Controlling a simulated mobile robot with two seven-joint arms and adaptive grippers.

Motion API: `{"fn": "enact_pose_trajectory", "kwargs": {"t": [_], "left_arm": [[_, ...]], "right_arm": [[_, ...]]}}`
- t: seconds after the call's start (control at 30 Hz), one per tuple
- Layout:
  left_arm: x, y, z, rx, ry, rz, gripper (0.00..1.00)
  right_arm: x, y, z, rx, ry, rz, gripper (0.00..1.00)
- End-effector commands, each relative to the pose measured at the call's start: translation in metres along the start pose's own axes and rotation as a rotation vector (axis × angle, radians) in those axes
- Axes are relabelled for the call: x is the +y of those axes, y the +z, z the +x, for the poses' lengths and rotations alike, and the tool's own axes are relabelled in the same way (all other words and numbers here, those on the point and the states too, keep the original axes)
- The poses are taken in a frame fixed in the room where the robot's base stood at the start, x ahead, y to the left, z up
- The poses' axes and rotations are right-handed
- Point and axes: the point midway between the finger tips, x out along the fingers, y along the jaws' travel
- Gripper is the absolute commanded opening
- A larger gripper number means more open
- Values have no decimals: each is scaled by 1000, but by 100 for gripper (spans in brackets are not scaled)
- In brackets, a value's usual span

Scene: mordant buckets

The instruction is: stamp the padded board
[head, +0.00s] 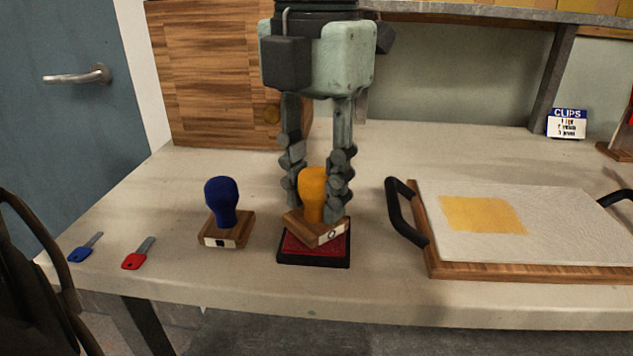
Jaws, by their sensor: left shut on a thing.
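The padded board (560,222) lies at the right of the table, a pale pad on a wooden tray with black handles. A yellow square patch (484,214) shows on its left part. My left gripper (318,190) points down and is shut on the yellow-handled stamp (314,192). This stamp has a wooden base, turned at an angle, over a red ink pad (316,252) in a black case. I cannot tell whether its base touches the pad. A blue-handled stamp (222,205) stands upright on the table to the left. My right gripper is not in view.
A blue key (86,247) and a red key (139,253) lie at the table's left. A wooden box (205,75) stands behind, and a small CLIPS box (567,123) is at the back right. The table (390,165) is bare behind the ink pad.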

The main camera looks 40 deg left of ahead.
Motion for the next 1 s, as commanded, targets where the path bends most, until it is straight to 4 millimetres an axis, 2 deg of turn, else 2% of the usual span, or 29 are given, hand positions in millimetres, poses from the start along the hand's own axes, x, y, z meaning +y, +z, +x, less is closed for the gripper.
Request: {"fn": "enact_pose_trajectory", "kwargs": {"t": [0.1,0.7,1.0], "left_arm": [[0,1,-13,-5,0,-1,10],[0,2,-62,-8,-1,-2,10],[0,1,-67,-6,-1,0,10]], "right_arm": [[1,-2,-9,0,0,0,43],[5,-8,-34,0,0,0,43],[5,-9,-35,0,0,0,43]]}}
